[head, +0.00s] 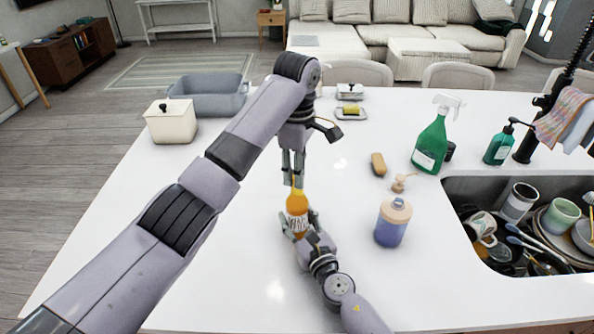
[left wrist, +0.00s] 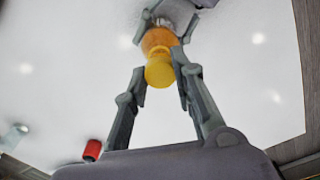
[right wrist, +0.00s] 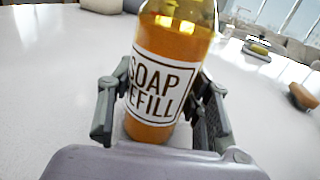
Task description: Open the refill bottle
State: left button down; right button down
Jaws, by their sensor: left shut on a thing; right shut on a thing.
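The refill bottle (head: 297,211) is clear with orange soap, a white "SOAP REFILL" label and a yellow cap. It stands upright on the white counter; the right wrist view shows its label closely (right wrist: 160,82). My right gripper (head: 301,228) is shut around the bottle's lower body from the front. My left gripper (head: 293,172) points down from above and is shut on the yellow cap (left wrist: 160,72) at the bottle's top. The cap is mostly hidden by the fingers in the head view. Whether it has loosened cannot be told.
Right of the bottle stand a purple-blue dispenser (head: 391,227) and a loose tan pump head (head: 401,184). Behind are a brown sponge or brush (head: 378,164) and a green spray bottle (head: 432,142). A sink (head: 470,190) full of dishes is at right. The front-left counter is clear.

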pick_arm(q)
jog(key=shift+r, duration=2)
pick_arm(e)
jog(key=c, duration=0.7)
grip_release()
jog(key=shift+c, duration=0.2)
